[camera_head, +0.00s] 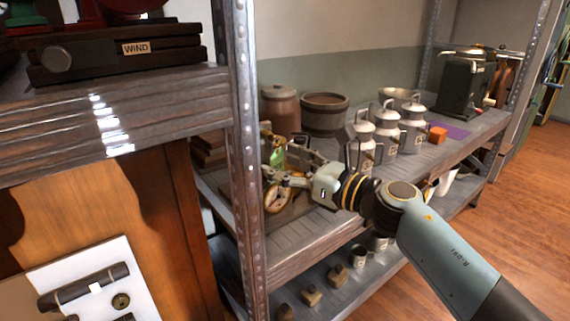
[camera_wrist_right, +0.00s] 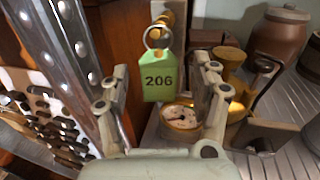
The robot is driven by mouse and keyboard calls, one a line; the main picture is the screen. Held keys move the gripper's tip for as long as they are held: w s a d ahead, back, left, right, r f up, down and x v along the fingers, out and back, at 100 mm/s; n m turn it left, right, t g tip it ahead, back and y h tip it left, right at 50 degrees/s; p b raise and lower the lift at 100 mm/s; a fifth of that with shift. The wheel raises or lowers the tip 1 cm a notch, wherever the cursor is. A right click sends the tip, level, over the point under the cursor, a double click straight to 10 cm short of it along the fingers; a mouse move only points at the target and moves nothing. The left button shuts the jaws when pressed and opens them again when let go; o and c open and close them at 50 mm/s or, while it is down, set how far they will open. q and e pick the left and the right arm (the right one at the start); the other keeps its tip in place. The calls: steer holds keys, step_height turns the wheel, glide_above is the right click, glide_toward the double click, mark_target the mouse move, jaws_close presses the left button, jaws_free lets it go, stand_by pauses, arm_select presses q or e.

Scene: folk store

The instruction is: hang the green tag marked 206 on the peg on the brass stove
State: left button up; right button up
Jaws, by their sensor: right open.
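The green tag marked 206 (camera_wrist_right: 158,77) hangs upright from its metal ring (camera_wrist_right: 157,37) at a brass peg (camera_wrist_right: 168,20) in the right wrist view. The ring appears to be around the peg, but the contact is too small to be sure. In the head view, the tag (camera_head: 277,157) is a small green patch. My right gripper (camera_head: 272,164) is open, with its fingers on either side of the tag and apparently apart from it. Brass stove parts, including a round dial (camera_wrist_right: 181,119), show behind and below the tag. My left gripper is not in view.
A metal shelf post (camera_head: 244,130) stands close to the left of my right gripper. Milk cans (camera_head: 387,132), a wooden tub (camera_head: 325,114) and a brown crock (camera_head: 281,109) stand to the right and behind. An orange block (camera_head: 438,135) lies farther along the shelf.

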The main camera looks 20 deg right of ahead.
steer(key=v, duration=1.2)
steer(key=s+d+f+m+g+h, duration=0.25)
steer(key=s+f+m, duration=0.25)
steer(key=f+m, duration=0.5)
steer(key=s+d+f+m+g+h, duration=0.1)
steer(key=s+d+f+m+h, duration=0.4)
steer(key=f, duration=0.9)
steer(key=s+d+f+m+g+h, duration=0.1)
steer(key=s+f+m+h, duration=0.1)
steer(key=s+f+m, duration=0.65)
steer(key=s+f+m+g, duration=0.3)
steer(key=s+f+m, duration=0.3)
steer(key=s, duration=0.3)
steer(key=s+f+m+g+h, duration=0.1)
steer(key=s+f+m+g, duration=0.2)
steer(key=s+f+m, duration=0.3)
steer(key=s+f+m+g, duration=0.3)
steer(key=s+f+m, duration=0.3)
steer(key=s, duration=0.6)
steer(key=shift+a+m+g, duration=0.25)
steer(key=shift+m+g, duration=0.1)
steer(key=shift+m, duration=0.2)
steer(key=shift+w+f, duration=0.1)
